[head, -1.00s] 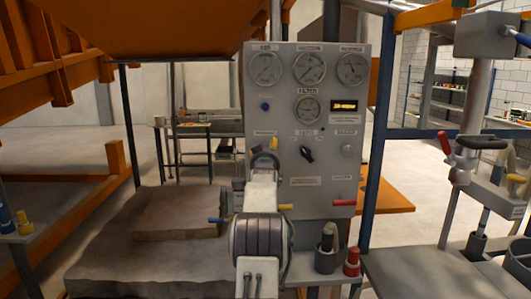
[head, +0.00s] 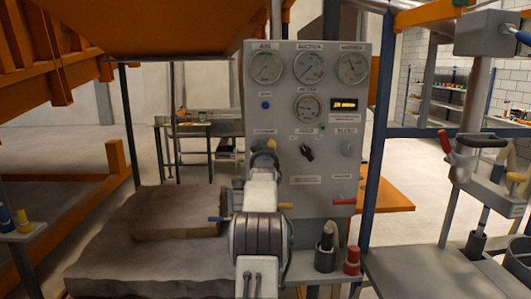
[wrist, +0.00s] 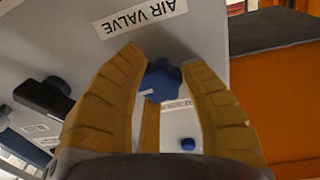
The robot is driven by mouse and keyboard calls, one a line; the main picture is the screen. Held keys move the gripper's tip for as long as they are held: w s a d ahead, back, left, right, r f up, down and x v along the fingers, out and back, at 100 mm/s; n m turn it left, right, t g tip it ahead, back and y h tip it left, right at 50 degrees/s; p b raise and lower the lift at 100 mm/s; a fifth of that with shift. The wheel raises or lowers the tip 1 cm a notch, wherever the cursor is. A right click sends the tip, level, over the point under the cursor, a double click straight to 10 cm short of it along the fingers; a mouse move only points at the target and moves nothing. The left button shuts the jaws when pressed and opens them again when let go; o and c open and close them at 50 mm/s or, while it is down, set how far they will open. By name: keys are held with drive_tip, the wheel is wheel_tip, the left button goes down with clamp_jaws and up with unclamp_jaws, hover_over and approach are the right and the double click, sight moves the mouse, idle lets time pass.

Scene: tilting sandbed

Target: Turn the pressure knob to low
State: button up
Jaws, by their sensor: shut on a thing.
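The grey control panel (head: 328,190) stands in front of me with gauges and knobs. In the head view, my gripper (head: 264,150) is at the panel's left side and covers most of this knob. I cannot read which knob is marked pressure.
A small blue button (head: 265,105) is above. A red-handled lever (head: 344,202) sticks out low on the panel. Black and red parts (head: 327,240) stand on the ledge below.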

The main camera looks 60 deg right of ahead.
drive_tip(key=shift+r+n+b, duration=0.15)
drive_tip(key=shift+n+b, duration=0.35)
drive_tip(key=shift+b, duration=0.25)
drive_tip(key=shift+n+b, duration=1)
drive_tip(key=n, duration=0.3)
drive_tip(key=n+b, duration=0.1)
drive_tip(key=n, duration=0.1)
drive_tip(key=shift+w+a+r+n+h, duration=0.1)
drive_tip(key=shift+r+n+h, duration=0.05)
drive_tip(key=shift+n+h, duration=0.2)
drive_tip(key=shift+n, duration=0.25)
drive_tip(key=o, duration=0.9)
drive_tip(key=shift+w, duration=0.1)
drive_tip(key=shift+c, duration=0.2)
drive_tip(key=o, duration=0.3)
drive_tip(key=shift+f, duration=0.2)
drive_tip(key=shift+o, duration=0.2)
drive_tip(key=shift+a, duration=0.1)
drive_tip(key=v, duration=1.1)
drive_tip(key=shift+s+a, duration=0.3)
drive_tip(key=shift+s, duration=0.05)
